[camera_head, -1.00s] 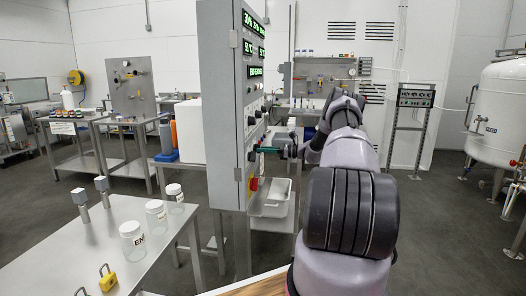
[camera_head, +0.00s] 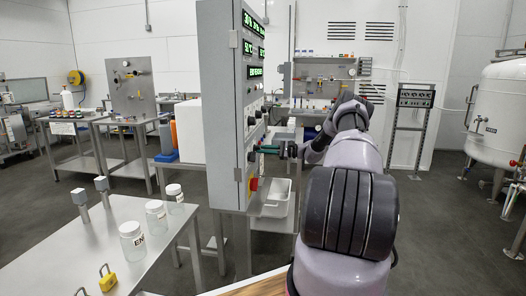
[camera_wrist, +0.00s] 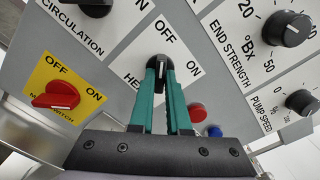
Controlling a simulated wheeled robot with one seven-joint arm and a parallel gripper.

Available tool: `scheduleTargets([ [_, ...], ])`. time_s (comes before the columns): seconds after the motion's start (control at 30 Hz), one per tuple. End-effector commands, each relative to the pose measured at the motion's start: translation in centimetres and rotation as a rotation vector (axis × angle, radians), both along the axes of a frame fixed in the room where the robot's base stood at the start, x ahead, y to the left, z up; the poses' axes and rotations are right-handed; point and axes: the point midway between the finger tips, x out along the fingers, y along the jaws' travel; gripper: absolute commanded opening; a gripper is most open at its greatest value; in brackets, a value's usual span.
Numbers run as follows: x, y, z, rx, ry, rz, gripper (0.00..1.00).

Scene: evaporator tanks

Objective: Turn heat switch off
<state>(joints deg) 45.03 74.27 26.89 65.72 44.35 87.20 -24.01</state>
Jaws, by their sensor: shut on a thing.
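The heat switch (camera_wrist: 158,63) is a black knob on a white plate, with OFF printed at its upper left and ON at its lower right. Its label is partly hidden behind my gripper. My gripper (camera_wrist: 160,72) has teal fingers shut on the knob, one on each side. A pale mark shows between the fingertips; I cannot tell exactly which position it points to. In the head view my gripper (camera_head: 262,150) reaches from the right to the front of the grey control cabinet (camera_head: 222,110), and the knob is too small to make out.
A red main switch (camera_wrist: 57,95) on a yellow plate is left of my gripper, and the circulation knob (camera_wrist: 92,6) is above it. Red (camera_wrist: 197,112) and blue (camera_wrist: 214,131) buttons sit close on the right. A steel table (camera_head: 120,235) with jars stands left of the cabinet.

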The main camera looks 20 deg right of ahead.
Motion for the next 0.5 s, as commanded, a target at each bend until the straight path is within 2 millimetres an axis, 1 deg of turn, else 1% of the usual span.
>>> scheduleTargets([
  [0.5,-0.06,-0.16,-0.11,-0.021,-0.026,-0.001,0.0],
])
